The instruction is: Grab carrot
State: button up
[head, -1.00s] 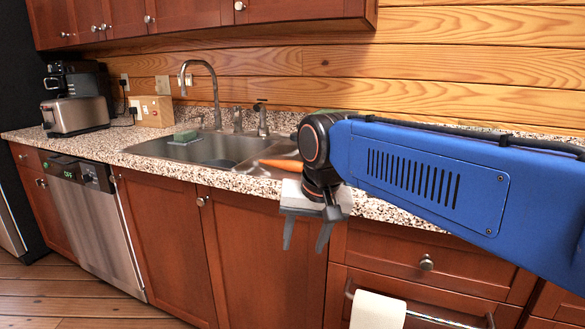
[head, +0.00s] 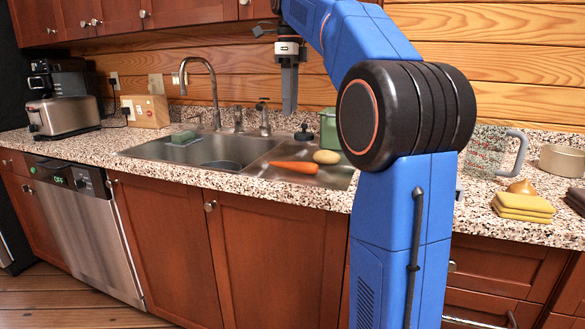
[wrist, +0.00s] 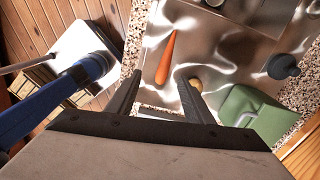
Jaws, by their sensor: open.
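An orange carrot (head: 294,167) lies in the right basin of the steel sink (head: 140,152). A pale round potato-like item (head: 327,157) lies just right of it. My gripper (head: 289,108) points down above the sink, above the carrot and apart from it. In the wrist view the carrot (wrist: 166,58) lies beyond the fingertips, between and ahead of the open fingers of my gripper (wrist: 158,82). The right finger partly covers the potato-like item (wrist: 195,84). The gripper is empty.
The faucet (head: 212,90) rises behind the sink. A toaster (head: 64,115) is far left. Folded yellow cloths (head: 522,208) and a glass jug (head: 487,150) are right.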

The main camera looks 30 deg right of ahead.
jog(key=w+d+m, duration=0.1)
send_over(293, 161)
jog(key=shift+m, duration=0.3)
jog(key=f, duration=1.1)
jog(key=shift+s+a+f, duration=0.15)
jog(key=shift+s+a, duration=0.15)
jog(key=shift+a, duration=0.05)
jog(key=shift+w+d+f, duration=0.1)
jog(key=shift+d+f, duration=0.05)
jog(key=shift+f, duration=1.15)
jog(key=shift+w+d+f, duration=0.1)
jog(key=shift+f, duration=1.2)
jog(key=c, duration=1.2)
